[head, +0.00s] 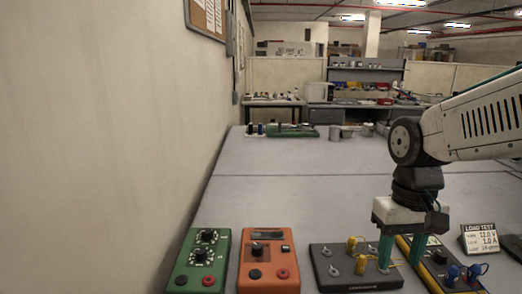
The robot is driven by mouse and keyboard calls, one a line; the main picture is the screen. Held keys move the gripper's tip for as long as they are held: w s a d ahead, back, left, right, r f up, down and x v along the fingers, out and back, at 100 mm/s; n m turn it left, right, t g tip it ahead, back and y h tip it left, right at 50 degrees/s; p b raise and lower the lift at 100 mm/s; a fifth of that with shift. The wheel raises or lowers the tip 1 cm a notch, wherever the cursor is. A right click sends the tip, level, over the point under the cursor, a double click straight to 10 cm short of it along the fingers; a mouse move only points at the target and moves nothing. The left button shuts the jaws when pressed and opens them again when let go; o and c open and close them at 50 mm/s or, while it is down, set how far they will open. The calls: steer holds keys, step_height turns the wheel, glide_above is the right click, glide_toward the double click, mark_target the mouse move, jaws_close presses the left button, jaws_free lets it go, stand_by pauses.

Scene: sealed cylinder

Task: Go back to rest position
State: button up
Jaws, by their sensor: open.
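My gripper (400,262) is at the right of the head view, pointing down at the front of the grey table. Its two teal fingers are apart, and I see nothing held between them. The left finger overlaps the right part of a black box (335,283) with yellow plugs (361,264) and metal posts. The right finger is by a yellow-edged black instrument (440,270). I cannot tell whether the fingertips touch either. My arm reaches in from the right edge.
A green knobbed box (203,262) and an orange meter (268,262) stand at the front left. Blue plugs (465,274) and a LOAD TEST sign (480,239) are at the right. The table's middle (300,185) is clear. A wall (100,140) runs along the left.

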steer(key=s+d+r+t, duration=0.1)
steer(key=s+r+t, duration=0.1)
steer(key=s, duration=0.9)
steer(key=shift+s+d+r, duration=0.15)
steer(key=shift+s+r, duration=0.05)
steer(key=shift+s, duration=0.1)
